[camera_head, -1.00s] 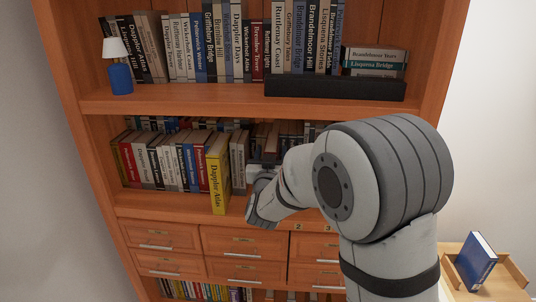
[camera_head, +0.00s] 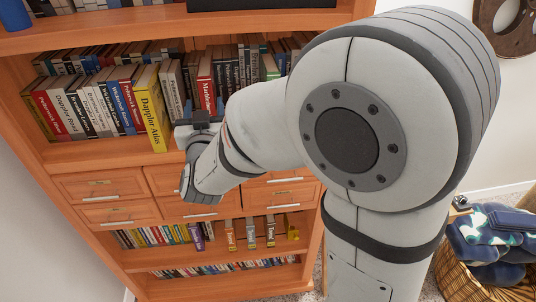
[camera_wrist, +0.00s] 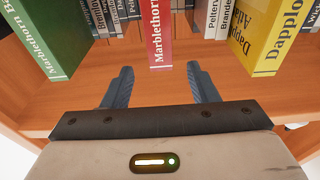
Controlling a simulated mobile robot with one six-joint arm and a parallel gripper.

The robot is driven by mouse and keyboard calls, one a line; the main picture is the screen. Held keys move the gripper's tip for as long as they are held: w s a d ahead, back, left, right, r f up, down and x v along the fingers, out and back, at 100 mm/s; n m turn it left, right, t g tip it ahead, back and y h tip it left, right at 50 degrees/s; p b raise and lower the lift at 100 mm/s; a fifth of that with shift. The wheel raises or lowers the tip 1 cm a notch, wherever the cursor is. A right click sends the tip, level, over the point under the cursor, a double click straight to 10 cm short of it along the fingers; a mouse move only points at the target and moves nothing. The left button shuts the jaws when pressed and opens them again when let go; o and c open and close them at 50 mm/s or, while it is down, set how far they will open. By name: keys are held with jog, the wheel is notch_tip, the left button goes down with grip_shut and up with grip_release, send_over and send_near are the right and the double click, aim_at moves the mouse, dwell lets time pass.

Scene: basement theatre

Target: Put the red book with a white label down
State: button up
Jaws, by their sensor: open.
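A red book (camera_wrist: 158,35) with white lettering stands in the shelf row. In the head view the red book (camera_head: 206,84) is upright, right of the yellow Dapplo Atlas (camera_head: 152,110), with pale books between them. My gripper (camera_wrist: 160,74) is open, with two blue-grey fingers apart. In the wrist view the red book's near end lies just beyond the fingertips, in line with the gap, and nothing is held. In the head view my gripper (camera_head: 200,122) is at the front edge of the shelf, partly hidden by my arm.
A green book (camera_wrist: 40,40) stands on the other side of the red one, with a gap of bare shelf (camera_wrist: 113,50) between. Drawers (camera_head: 110,185) and lower shelves lie below. A wicker basket (camera_head: 455,275) with blue cloth stands on the floor at right.

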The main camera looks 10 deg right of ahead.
jog(key=s+d+f+g, duration=0.5)
jog(key=s+d+g, duration=0.3)
jog(key=s, duration=0.4)
jog(key=s+d+f+g, duration=0.4)
jog(key=s+d+g, duration=0.4)
jog(key=s+d, duration=0.2)
jog(key=shift+s+d+f+y, duration=0.3)
jog(key=shift+s+d+f, duration=0.05)
jog(key=shift+s, duration=0.6)
